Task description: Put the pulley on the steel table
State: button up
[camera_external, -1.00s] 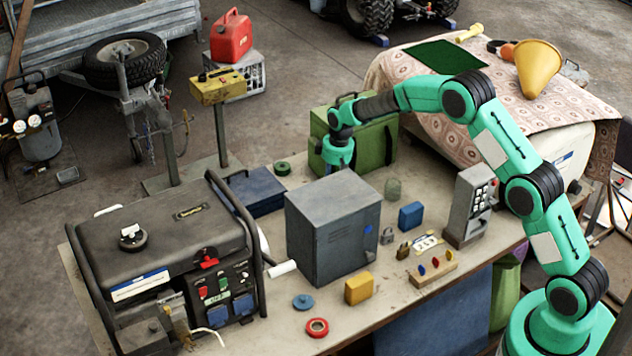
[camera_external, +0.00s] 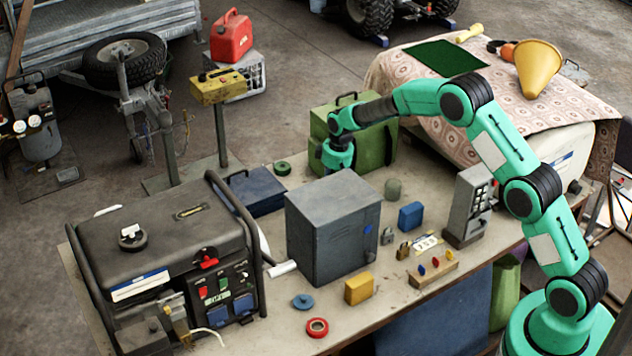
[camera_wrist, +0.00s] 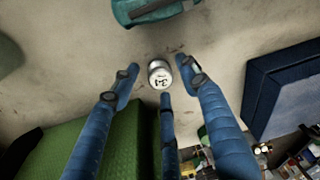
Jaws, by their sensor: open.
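My gripper is behind the grey metal cabinet (camera_external: 318,235) in the outside view, so its fingers are hidden there. In the wrist view my gripper (camera_wrist: 160,82) has its three blue fingers spread open. A small silver round piece (camera_wrist: 160,74) with dark marks on its top lies between the fingertips, on the table. I cannot tell whether it is the pulley or whether a finger touches it. A blue disc with a raised centre (camera_external: 303,301) lies at the table front. The worn pale table top (camera_external: 400,290) bears all these; I cannot tell if it is steel.
A green case (camera_external: 375,150) stands close beside my gripper; it also fills the lower left of the wrist view (camera_wrist: 90,140). A blue box (camera_external: 256,192) lies to the left. A generator (camera_external: 170,250) takes the left end. Several small items stand right of the cabinet.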

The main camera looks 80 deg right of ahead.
jog(key=shift+r, duration=0.1)
notch_tip(320, 180, up, 12)
jog(key=s+p, duration=0.1)
jog(key=p, duration=0.2)
jog(key=shift+s+a, duration=0.25)
jog(key=shift+s, duration=0.05)
dwell(0.5)
